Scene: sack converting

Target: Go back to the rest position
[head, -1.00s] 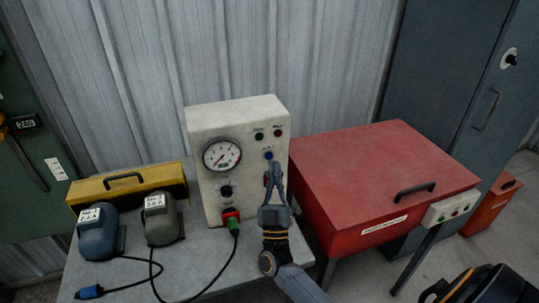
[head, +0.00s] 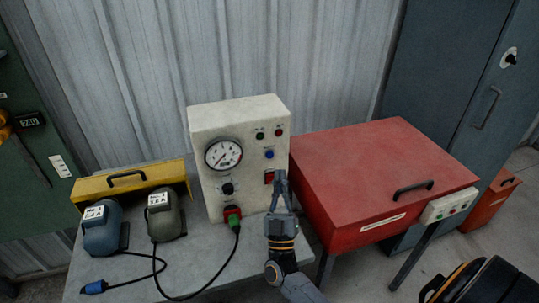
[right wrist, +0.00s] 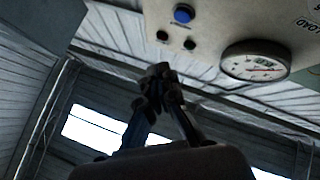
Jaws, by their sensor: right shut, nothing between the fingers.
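My right gripper (head: 281,178) is shut and empty. It points upward in front of the right side of the cream control box (head: 212,123), and its fingertips overlap a red switch (head: 269,177) in the head view. I cannot tell whether they touch it. In the right wrist view the closed fingers (right wrist: 160,80) show below the box's blue button (right wrist: 184,14) and round gauge (right wrist: 255,61). In the head view the blue button (head: 269,154) is uncovered, and the gauge (head: 223,154) is at the left. My left gripper is not in view.
The box stands on a grey table (head: 205,262) with a blue pedal (head: 102,229), an olive pedal (head: 165,217) and a yellow case (head: 130,180). A black cable (head: 215,276) lies in front. A red lidded chest (head: 380,175) stands close on the right, beside a blue-grey cabinet (head: 450,70).

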